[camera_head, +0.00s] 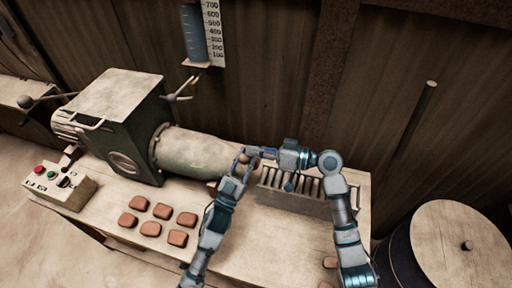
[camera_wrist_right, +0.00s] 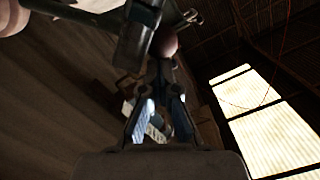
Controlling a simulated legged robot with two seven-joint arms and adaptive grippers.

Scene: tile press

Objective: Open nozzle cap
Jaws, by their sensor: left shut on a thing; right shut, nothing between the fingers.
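The press barrel (camera_head: 195,152) is a pale cylinder running right from the green machine body. The nozzle cap at its right end is mostly hidden behind my grippers, and I cannot tell whether it is open. My left gripper (camera_head: 242,160) is at that end, shut on what looks like part of the nozzle cap. My right gripper (camera_head: 260,153) comes in from the right beside it, shut and empty. In the right wrist view, the right gripper's fingers (camera_wrist_right: 160,95) point up toward a rounded brownish knob (camera_wrist_right: 166,45). A dark cylindrical part crosses in front of them.
Several reddish tiles (camera_head: 150,229) lie on the table (camera_head: 225,245) in front of the barrel. A slatted rack (camera_head: 290,200) stands right of the nozzle end. A control box (camera_head: 62,188) is at left. A round-topped barrel (camera_head: 440,265) stands at right.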

